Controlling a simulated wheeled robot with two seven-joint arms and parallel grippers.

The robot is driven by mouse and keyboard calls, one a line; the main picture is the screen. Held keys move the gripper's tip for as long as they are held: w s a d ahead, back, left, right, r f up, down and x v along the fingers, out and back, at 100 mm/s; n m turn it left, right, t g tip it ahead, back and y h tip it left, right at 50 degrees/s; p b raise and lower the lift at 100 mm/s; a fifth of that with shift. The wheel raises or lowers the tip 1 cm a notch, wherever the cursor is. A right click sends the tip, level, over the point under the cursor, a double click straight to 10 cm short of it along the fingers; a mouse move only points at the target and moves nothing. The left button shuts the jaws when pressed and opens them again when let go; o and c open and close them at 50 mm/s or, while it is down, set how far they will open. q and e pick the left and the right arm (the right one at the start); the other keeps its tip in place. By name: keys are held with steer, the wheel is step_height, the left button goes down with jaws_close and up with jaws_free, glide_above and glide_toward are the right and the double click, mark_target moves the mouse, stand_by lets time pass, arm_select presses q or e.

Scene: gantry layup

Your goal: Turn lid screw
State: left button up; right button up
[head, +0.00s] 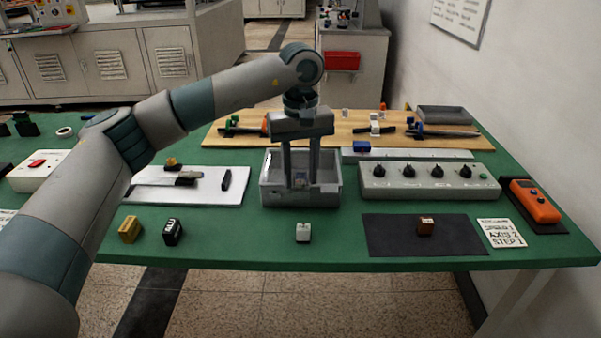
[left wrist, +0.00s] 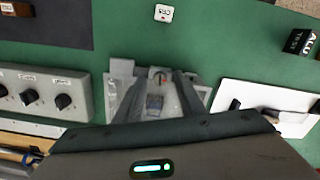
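My left gripper (head: 300,184) points straight down over the grey open-topped box (head: 270,200) in the middle of the green table. Its two fingers are apart, and their tips reach down to the box. In the left wrist view my left gripper (left wrist: 158,85) shows both fingers over the same box (left wrist: 120,68). A small bluish-grey item (left wrist: 154,102) shows between the fingers, with a small reddish spot beyond it. I cannot tell whether the fingers touch anything. No lid screw can be made out clearly. My right gripper is not in view.
A grey panel with several black knobs (head: 430,184) stands right of the box. A white board (head: 225,196) with a tool lies left. A small white block (head: 303,232) sits in front. A dark mat (head: 395,246) holds a brown block (head: 425,226). An orange meter (head: 535,201) lies far right.

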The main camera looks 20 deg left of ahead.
mark_target(301, 181)
arm_select(q)
steer(key=shift+r, duration=0.15)
step_height(301, 181, up, 17)
steer(key=shift+p, duration=0.3)
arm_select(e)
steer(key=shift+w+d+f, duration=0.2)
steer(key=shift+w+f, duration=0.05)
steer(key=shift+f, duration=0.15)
